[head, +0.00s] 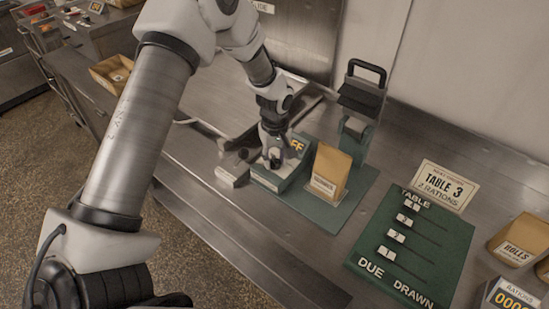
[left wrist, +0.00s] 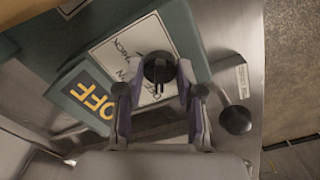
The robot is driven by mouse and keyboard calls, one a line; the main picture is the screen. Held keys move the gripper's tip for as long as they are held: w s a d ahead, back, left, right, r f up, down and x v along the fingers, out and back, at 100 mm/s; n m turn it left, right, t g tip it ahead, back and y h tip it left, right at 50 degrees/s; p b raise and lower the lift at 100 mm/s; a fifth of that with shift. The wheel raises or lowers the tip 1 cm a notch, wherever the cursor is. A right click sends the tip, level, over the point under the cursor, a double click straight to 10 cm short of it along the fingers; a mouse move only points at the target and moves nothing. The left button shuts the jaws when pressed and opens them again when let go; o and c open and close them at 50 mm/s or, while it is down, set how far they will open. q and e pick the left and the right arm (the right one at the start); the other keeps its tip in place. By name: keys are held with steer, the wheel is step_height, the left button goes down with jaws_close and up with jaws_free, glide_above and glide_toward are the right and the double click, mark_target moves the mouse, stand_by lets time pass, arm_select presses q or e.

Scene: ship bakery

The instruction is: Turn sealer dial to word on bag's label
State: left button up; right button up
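The sealer is a green box (head: 291,174) with a yellow OFF on it; OFF also shows in the left wrist view (left wrist: 96,103). Its black dial (left wrist: 159,70) sits on a white plate (left wrist: 130,42) whose words are partly hidden. Light marks on the dial point toward the bottom of that view. A brown bag (head: 333,160) stands upright right of the box; its label (head: 323,186) is too small to read. My left gripper (left wrist: 160,76) is over the dial, one finger on each side. I cannot tell whether both fingers touch it. My right gripper is out of view.
A black ball knob (left wrist: 235,119) is beside the left gripper. A device with a black handle (head: 366,70) stands behind the bag. A green board (head: 407,255), a TABLE 3 card (head: 444,187) and a ROLLS bag (head: 519,240) are at right. The front counter strip is clear.

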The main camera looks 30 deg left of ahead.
arm_select(q)
steer(key=shift+f, duration=0.2)
steer(key=shift+s, duration=0.1)
steer(key=shift+m, duration=1.1)
steer(key=m, duration=0.3)
steer(key=shift+s+f+m+p, duration=0.1)
steer(key=shift+m+p, duration=0.2)
steer(key=shift+p, duration=0.1)
steer(key=m, duration=1.2)
steer(key=shift+a+m, duration=0.1)
steer(key=shift+m, duration=0.2)
steer(key=m, duration=0.5)
steer(key=shift+f, duration=0.1)
steer(key=shift+m, duration=0.3)
